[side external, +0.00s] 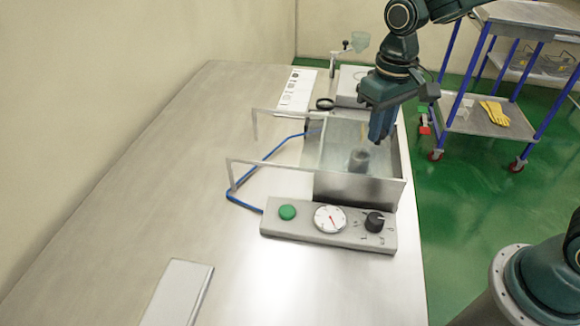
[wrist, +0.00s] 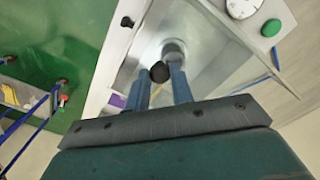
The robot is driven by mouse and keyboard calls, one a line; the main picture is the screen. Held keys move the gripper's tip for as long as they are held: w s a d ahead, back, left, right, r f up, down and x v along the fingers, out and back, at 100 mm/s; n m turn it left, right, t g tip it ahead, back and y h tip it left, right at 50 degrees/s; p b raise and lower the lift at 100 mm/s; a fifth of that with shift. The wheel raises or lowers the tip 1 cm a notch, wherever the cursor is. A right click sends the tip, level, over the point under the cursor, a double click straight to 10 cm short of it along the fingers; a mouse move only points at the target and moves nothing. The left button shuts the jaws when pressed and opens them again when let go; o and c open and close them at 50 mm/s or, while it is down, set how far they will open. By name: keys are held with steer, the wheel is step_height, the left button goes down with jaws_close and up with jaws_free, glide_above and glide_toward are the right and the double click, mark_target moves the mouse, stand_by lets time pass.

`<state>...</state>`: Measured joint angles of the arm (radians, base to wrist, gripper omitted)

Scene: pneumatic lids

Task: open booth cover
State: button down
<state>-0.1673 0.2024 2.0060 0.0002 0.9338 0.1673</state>
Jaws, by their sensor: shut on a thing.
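The booth (side external: 358,190) is a metal box near the right edge of the table. A clear, glassy surface seems to lie over it, but I cannot tell its edges or whether the cover is raised. My gripper (side external: 379,137) points down over the booth's right part. In the wrist view my gripper (wrist: 159,84) has its two blue fingers on either side of a dark round knob (wrist: 160,71), shut on it. The knob is hidden by the fingers in the side view. A grey cylinder (side external: 359,160) stands inside the booth; it also shows in the wrist view (wrist: 174,47).
A control box with a green button (side external: 287,212), a dial gauge (side external: 330,218) and a black rotary knob (side external: 375,221) sits in front. Thin metal rails (side external: 268,163) extend left of the booth, beside a blue hose (side external: 240,201). The left table is mostly clear. A trolley (side external: 478,122) stands right.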

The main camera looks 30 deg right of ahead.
steer(key=w+a, duration=0.9)
steer(key=shift+w+a, duration=0.3)
steer(key=c, duration=1.2)
jaws_free()
steer(key=shift+r, duration=0.15)
step_height(320, 180, up, 14)
steer(key=shift+f, duration=0.2)
